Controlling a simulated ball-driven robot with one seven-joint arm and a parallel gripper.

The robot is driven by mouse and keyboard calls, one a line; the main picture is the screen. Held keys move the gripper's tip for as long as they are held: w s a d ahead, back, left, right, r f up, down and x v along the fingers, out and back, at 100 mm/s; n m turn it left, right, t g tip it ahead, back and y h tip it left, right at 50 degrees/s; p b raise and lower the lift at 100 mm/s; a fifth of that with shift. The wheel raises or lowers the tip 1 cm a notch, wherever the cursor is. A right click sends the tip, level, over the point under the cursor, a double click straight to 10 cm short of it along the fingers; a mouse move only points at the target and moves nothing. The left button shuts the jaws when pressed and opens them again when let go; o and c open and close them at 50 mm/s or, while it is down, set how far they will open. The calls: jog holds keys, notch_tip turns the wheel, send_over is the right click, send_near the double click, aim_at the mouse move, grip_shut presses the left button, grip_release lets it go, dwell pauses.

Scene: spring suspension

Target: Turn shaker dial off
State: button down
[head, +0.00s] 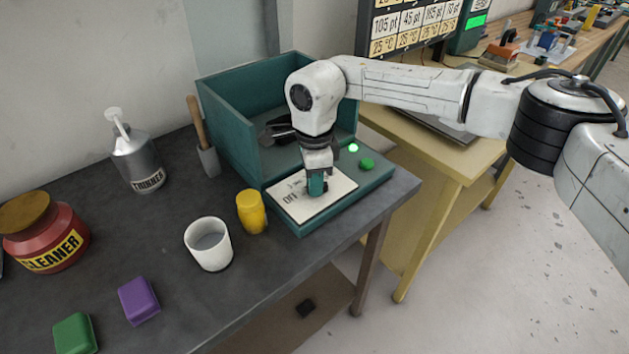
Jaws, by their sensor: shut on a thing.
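The shaker (225,125) is a teal open-fronted box on the dark table. Its front ledge bears a cream dial plate (335,199) with lettering at the left that seems to read OFF. My gripper (316,190) points down over the middle of this plate and is shut on the dial (317,184), of which a small teal part shows. The gripper hides most of the dial, so I cannot tell its exact setting. A green light (353,148) glows on the ledge, with a green button (367,164) beside it.
A yellow container (251,212) and a white cup (208,244) stand left of the plate. A thinner can (138,162), a red cleaner jar (44,235), a purple block (138,301) and a green block (75,334) are farther left. A yellow table (440,160) stands at the right.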

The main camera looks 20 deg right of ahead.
jog(key=shift+r+n, duration=0.1)
jog(key=shift+n, duration=0.5)
jog(key=c, duration=1.1)
grip_release()
notch_tip(320, 180, up, 11)
jog(key=b, duration=0.1)
jog(key=shift+s+f, duration=0.1)
jog(key=shift+f, duration=0.15)
